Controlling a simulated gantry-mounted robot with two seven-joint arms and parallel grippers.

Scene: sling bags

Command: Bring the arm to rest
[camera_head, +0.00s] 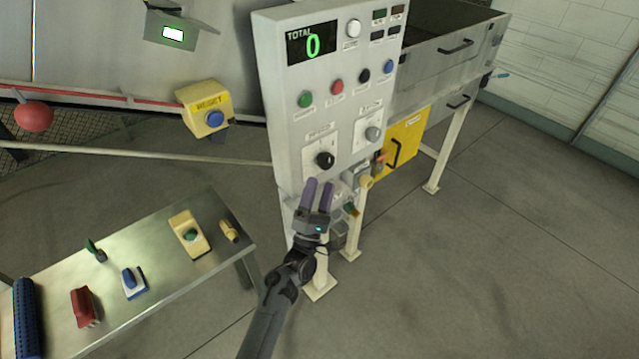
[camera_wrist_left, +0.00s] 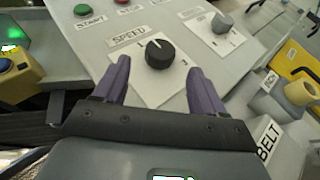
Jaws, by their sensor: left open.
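My left gripper (camera_head: 318,196) is open, with two purple fingers pointing at the lower part of a grey control panel (camera_head: 283,130). In the left wrist view its fingertips (camera_wrist_left: 160,78) stand on either side of a black knob (camera_wrist_left: 159,54) labelled SPEED. In the head view the knob (camera_head: 325,159) shows just above the fingertips, clear of them. I cannot tell from the wrist view how far the fingers are from the panel. Nothing is held. My right gripper is not in view.
A metal table (camera_head: 150,237) with several small coloured items stands at lower left. A yellow box with a blue button (camera_head: 215,118) is left of the panel. A yellow drawer (camera_head: 402,150) and grey cabinet (camera_head: 450,45) are at right. The floor at lower right is clear.

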